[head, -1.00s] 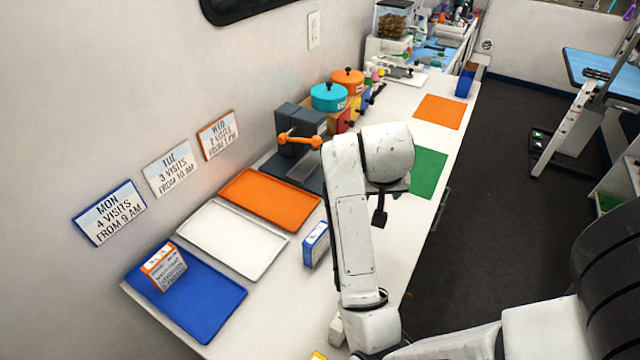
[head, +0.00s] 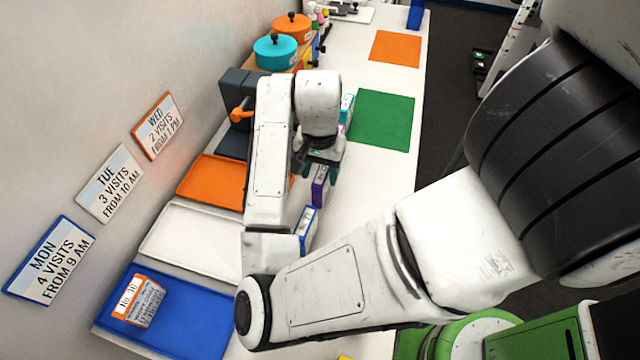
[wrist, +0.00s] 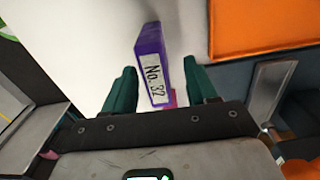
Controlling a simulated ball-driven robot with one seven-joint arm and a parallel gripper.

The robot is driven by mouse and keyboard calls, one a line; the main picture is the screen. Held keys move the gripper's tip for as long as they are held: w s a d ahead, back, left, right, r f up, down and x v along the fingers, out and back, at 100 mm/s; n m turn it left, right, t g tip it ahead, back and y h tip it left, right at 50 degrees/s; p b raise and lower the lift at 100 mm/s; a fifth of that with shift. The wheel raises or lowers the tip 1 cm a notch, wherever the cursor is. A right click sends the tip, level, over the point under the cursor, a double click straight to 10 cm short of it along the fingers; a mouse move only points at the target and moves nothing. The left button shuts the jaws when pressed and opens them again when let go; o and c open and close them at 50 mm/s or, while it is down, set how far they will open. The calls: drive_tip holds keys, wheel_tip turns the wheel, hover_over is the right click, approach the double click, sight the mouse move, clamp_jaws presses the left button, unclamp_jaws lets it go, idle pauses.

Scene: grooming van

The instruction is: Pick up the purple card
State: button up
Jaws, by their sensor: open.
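The purple card (head: 319,188) stands upright on the white counter, partly hidden by my gripper in the head view. In the wrist view the purple card (wrist: 152,58) shows a purple edge and a white label reading "No. 32". My gripper (head: 320,168) is open just above the card. In the wrist view its two green fingers (wrist: 158,68) lie on either side of the card, with a gap on each side.
A blue card (head: 306,228) stands nearer, and a teal card (head: 347,105) farther back. Orange (head: 205,178), white (head: 170,240) and blue (head: 200,335) trays line the wall side. An orange card (head: 138,300) is in the blue tray. A green mat (head: 385,118) lies beyond.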

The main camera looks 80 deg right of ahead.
drive_tip(key=shift+s+f, duration=0.15)
drive_tip(key=shift+f, duration=1.25)
drive_tip(key=shift+s+f, duration=0.1)
drive_tip(key=shift+f, duration=1.25)
drive_tip(key=shift+c, duration=0.2)
drive_tip(key=c, duration=1)
